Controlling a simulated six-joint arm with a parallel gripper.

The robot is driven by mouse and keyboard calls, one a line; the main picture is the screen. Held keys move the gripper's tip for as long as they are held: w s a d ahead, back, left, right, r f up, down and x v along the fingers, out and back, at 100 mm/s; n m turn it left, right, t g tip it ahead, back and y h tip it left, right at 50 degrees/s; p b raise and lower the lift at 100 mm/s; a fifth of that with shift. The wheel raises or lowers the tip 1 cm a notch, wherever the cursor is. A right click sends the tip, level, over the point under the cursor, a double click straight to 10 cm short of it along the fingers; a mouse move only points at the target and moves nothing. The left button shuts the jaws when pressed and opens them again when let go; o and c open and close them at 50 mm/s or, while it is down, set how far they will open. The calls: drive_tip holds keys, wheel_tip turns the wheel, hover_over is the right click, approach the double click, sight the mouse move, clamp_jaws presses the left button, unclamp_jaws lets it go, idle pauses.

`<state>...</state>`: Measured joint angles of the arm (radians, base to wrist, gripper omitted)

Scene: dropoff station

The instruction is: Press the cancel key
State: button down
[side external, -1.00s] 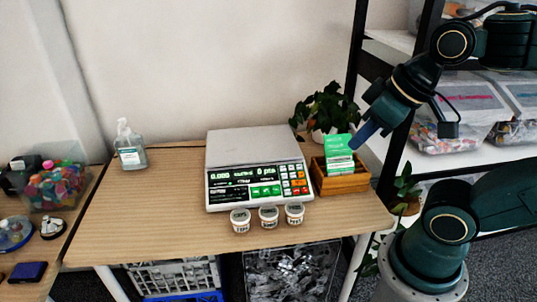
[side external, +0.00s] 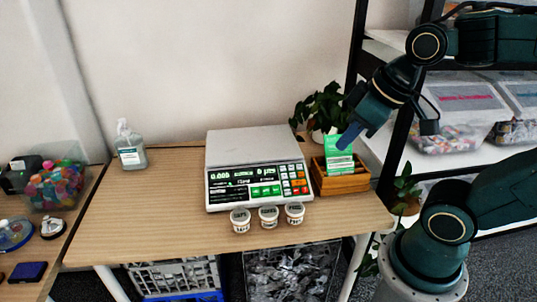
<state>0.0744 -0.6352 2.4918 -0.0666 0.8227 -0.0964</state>
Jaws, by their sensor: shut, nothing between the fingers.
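A white counting scale (side external: 255,150) stands on the wooden table. Its front panel (side external: 240,192) has a lit display, green keys (side external: 265,190), and a keypad (side external: 295,180) with white, orange and red keys at the right. The lettering on the keys is too small to read, so I cannot tell which one is the cancel key. My gripper (side external: 347,137) is shut and empty. It points down and left, in front of the green box in the picture, to the right of the scale and apart from the keypad.
A wooden crate (side external: 342,185) holding a green and white box (side external: 338,160) stands right of the scale. Several small white tubs (side external: 268,218) sit in front. A potted plant (side external: 322,108) is behind. A sanitizer bottle (side external: 130,152) stands left; the table between is clear.

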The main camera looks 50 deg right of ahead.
drive_tip(key=w+d+f+t+y, duration=0.1)
drive_tip(key=w+d+f, duration=0.3)
drive_tip(key=f, duration=0.3)
drive_tip(key=w+d+f+n+t+y, duration=0.1)
drive_tip(key=w+d+f+y, duration=0.1)
drive_tip(key=w+d+f, duration=0.3)
drive_tip(key=w+d+f+n+t+y, duration=0.1)
drive_tip(key=w+d+f, duration=0.4)
drive_tip(key=f, duration=0.6)
drive_tip(key=shift+w+f, duration=0.2)
drive_tip(key=shift+d+f, duration=0.1)
idle(0.4)
approach(296, 191)
drive_tip(key=shift+w+a+f, duration=0.45)
drive_tip(key=shift+w+a, duration=0.15)
drive_tip(key=shift+w, duration=0.15)
drive_tip(key=shift+w+a+f, duration=0.5)
drive_tip(key=shift+w+a, duration=0.05)
drive_tip(key=shift+w, duration=0.2)
drive_tip(key=shift+w+a+f, duration=0.45)
drive_tip(key=shift+w+a, duration=0.15)
drive_tip(key=shift+w, duration=0.1)
